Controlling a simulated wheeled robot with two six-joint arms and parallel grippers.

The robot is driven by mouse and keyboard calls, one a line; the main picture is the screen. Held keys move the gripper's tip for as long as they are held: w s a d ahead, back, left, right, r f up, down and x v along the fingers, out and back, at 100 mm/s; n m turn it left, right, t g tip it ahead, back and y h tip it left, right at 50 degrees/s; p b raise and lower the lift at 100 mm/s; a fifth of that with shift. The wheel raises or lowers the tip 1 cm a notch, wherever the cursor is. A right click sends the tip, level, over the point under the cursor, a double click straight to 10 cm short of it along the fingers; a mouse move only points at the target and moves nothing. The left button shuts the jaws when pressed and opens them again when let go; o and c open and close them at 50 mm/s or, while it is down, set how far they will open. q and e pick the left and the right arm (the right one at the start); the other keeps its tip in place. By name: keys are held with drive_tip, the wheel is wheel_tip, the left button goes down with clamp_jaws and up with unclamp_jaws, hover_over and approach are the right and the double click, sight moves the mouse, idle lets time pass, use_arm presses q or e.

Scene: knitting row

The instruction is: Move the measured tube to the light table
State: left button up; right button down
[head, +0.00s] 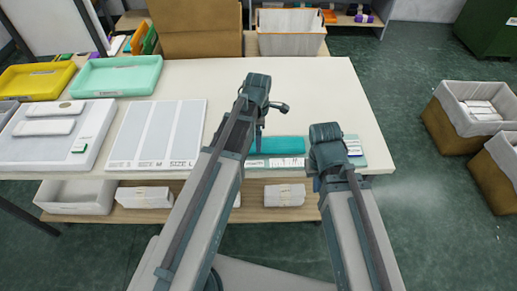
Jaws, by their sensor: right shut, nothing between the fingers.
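A teal knitted tube (275,146) lies flat near the front edge of the table, on a measuring strip with a printed white scale (273,162). My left gripper (259,140) points down at the tube's left end; its fingers are mostly hidden by my arm, and I cannot tell whether it touches the tube. My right gripper (318,183) is shut and empty, beyond the tube's right end at the front edge. A pale panel (155,135) with lanes marked SIZE M and SIZE L lies left of the tube. A white slab (90,140) lies farther left; I cannot tell which is the light table.
Yellow (37,80) and mint (117,76) trays stand at the back left. Lined bins (465,115) stand on the floor at right. The table (310,90) is clear behind the tube.

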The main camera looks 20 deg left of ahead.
use_arm(q)
wheel_tip(320, 180, down, 4)
drive_tip(key=b, duration=0.2)
drive_tip(key=shift+r+b, duration=0.15)
drive_tip(key=shift+b, duration=0.2)
drive_tip(key=shift+r, duration=0.1)
drive_tip(key=c, duration=1.1)
drive_tip(key=shift+r, duration=0.1)
wheel_tip(320, 180, up, 10)
drive_tip(key=p, duration=1)
